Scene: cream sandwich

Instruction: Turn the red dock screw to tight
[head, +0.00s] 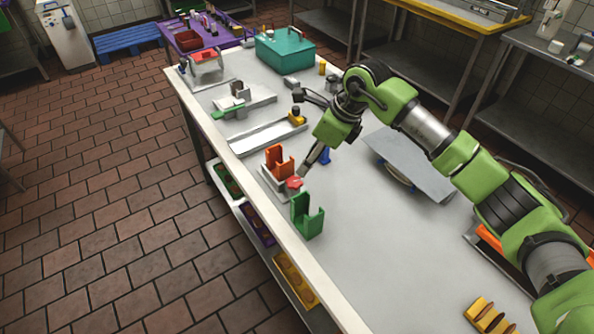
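The red dock screw (293,183) is a small red knob at the front of a grey dock base (268,181) near the table's left edge. An orange bracket-shaped block (279,161) stands on that base, just behind the screw. My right gripper (302,133) comes in from the right with its fingers spread wide and nothing visible between them. Its lower fingertip is close to the screw, above and right of it; I cannot tell whether they touch. My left gripper is out of view.
A green bracket (308,217) stands just in front of the dock. Behind it are a long metal tray (262,136), a fixture with a green handle (236,109) and a teal box (285,52). A tilted grey plate (411,163) lies right. The table's front middle is clear.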

